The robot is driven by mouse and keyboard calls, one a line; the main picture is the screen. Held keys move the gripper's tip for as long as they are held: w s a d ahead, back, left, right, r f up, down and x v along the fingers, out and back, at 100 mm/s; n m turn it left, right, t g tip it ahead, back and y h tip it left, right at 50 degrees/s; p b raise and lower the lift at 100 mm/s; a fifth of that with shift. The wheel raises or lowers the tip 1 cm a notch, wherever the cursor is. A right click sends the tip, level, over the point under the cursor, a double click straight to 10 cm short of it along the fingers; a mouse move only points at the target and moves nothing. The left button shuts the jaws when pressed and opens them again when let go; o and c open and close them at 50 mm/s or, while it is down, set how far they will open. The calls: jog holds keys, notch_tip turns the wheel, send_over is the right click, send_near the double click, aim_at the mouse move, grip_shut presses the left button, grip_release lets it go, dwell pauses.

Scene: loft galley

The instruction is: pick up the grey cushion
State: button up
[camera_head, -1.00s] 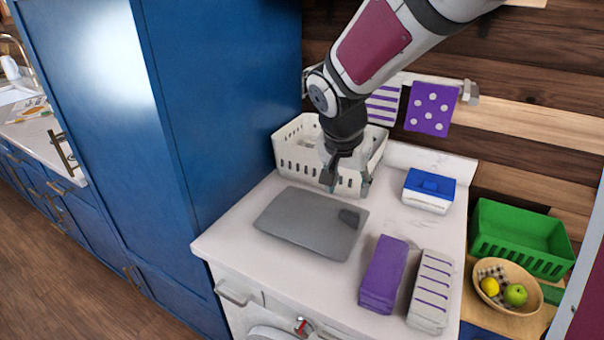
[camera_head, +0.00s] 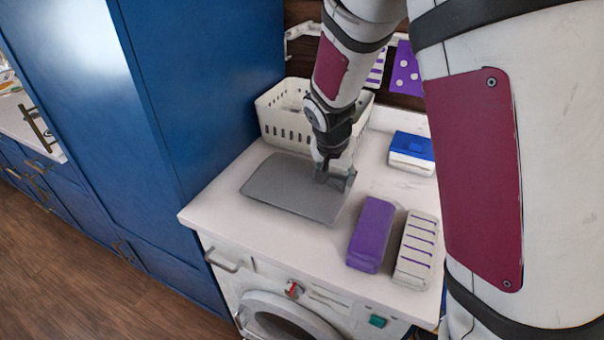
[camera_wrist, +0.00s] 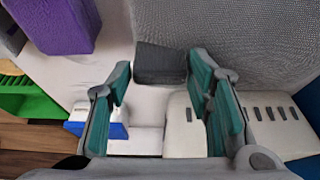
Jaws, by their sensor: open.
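The grey cushion (camera_head: 290,190) is a flat slab with rounded corners, lying on the white counter. In the wrist view its woven-looking surface (camera_wrist: 260,40) fills the upper right. A small dark grey block (camera_wrist: 160,62) sits at the cushion's edge; I cannot tell whether it is part of it. My gripper (camera_head: 336,176) is over the cushion's right edge, pointing down. In the wrist view my gripper (camera_wrist: 161,78) is open, with the dark block between or just beyond its fingertips. Contact is not clear.
A purple block (camera_head: 371,235) and a white block with purple stripes (camera_head: 416,250) stand on the counter (camera_head: 225,213) at front right. A white basket (camera_head: 275,130) is behind the cushion, a blue-lidded box (camera_head: 411,150) at back right. A tall blue cabinet (camera_head: 210,90) borders the left.

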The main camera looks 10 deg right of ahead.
jog(key=shift+w+d+f, duration=0.15)
jog(key=shift+w+f, duration=0.1)
jog(key=shift+f, duration=0.4)
grip_shut()
